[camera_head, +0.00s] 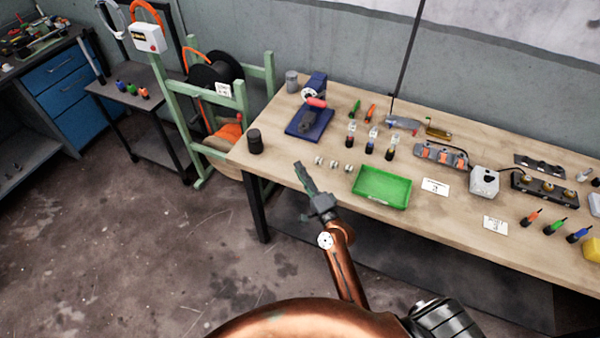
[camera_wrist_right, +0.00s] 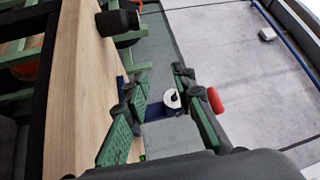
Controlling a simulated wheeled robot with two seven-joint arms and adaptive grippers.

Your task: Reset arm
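My right gripper (camera_head: 304,180) is in the head view, above the front left edge of the workbench (camera_head: 285,172), left of the green tray. In the right wrist view its two green fingers (camera_wrist_right: 160,85) stand apart with a gap between them. I see nothing held. A white round part (camera_wrist_right: 172,98) shows between the fingers, seemingly on a device in the background. My left gripper is not in view. Several small metal rings (camera_head: 333,164) lie on the bench to the right of my right gripper.
A green tray (camera_head: 382,203) lies near the bench's front edge. A black cylinder (camera_head: 255,141) stands at the left end, and a blue-based device (camera_head: 302,130) behind. Bottles, tools and socket blocks fill the back and right. Floor (camera_head: 130,240) left of the bench is clear.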

